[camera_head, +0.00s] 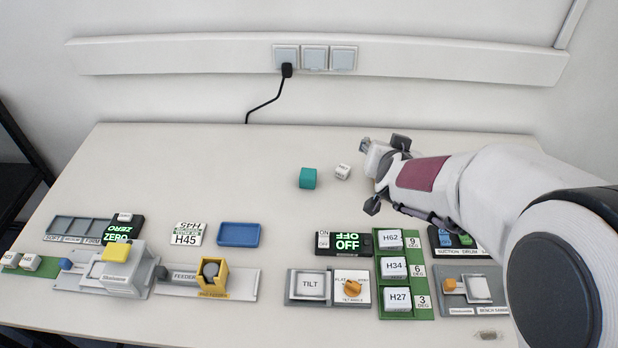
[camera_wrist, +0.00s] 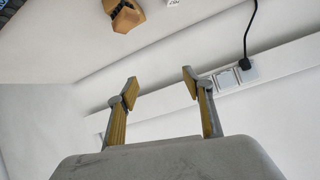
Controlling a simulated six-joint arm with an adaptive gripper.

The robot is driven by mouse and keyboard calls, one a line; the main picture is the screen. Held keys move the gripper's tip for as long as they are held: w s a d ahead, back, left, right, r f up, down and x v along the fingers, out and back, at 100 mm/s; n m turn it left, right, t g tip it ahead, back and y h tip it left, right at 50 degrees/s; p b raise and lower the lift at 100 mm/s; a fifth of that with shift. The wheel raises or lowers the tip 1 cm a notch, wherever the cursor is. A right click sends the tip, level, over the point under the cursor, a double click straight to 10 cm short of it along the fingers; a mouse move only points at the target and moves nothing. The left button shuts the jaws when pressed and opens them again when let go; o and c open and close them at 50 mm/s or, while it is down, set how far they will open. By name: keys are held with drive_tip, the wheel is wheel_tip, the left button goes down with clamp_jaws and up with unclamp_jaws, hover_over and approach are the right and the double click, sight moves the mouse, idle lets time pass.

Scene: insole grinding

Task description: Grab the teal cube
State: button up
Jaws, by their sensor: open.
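The teal cube (camera_head: 308,178) sits on the bare back part of the table, left of my gripper in the head view. A small white cube (camera_head: 343,172) with dark print stands just right of it. My gripper (camera_head: 369,176) is at the end of the arm coming from the right, apart from both cubes. In the wrist view, my gripper (camera_wrist: 160,84) has its two fingers spread with nothing between them. The teal cube cannot be made out in the wrist view.
A blue tray (camera_head: 239,234), a feeder with a yellow part (camera_head: 213,279), a TILT panel (camera_head: 311,285) and a green rack (camera_head: 419,303) of white blocks line the table's front. A black cable (camera_head: 265,107) hangs from the wall socket. The table left of the teal cube is clear.

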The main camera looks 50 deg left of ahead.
drive_tip(key=s+a+f, duration=0.4)
drive_tip(key=a+f, duration=0.4)
drive_tip(key=a, duration=0.1)
drive_tip(key=n+t, duration=0.2)
approach(307, 178)
drive_tip(key=shift+w+a+f+y, duration=0.15)
drive_tip(key=shift+w+a+f, duration=0.25)
drive_tip(key=shift+w+a, duration=0.2)
drive_tip(key=shift+w+a+f+y, duration=0.15)
drive_tip(key=shift+w+a+f, duration=0.25)
drive_tip(key=shift+w+a, duration=0.2)
drive_tip(key=shift+x, duration=1.35)
drive_tip(key=shift+w+a+f, duration=0.2)
drive_tip(key=shift+w, duration=0.3)
drive_tip(key=shift+w+a+f, duration=0.15)
drive_tip(key=shift+w+a, duration=0.05)
drive_tip(key=shift+w, duration=0.3)
drive_tip(key=shift+w+a+f, duration=0.2)
drive_tip(key=shift+w, duration=0.25)
drive_tip(key=shift+x, duration=0.95)
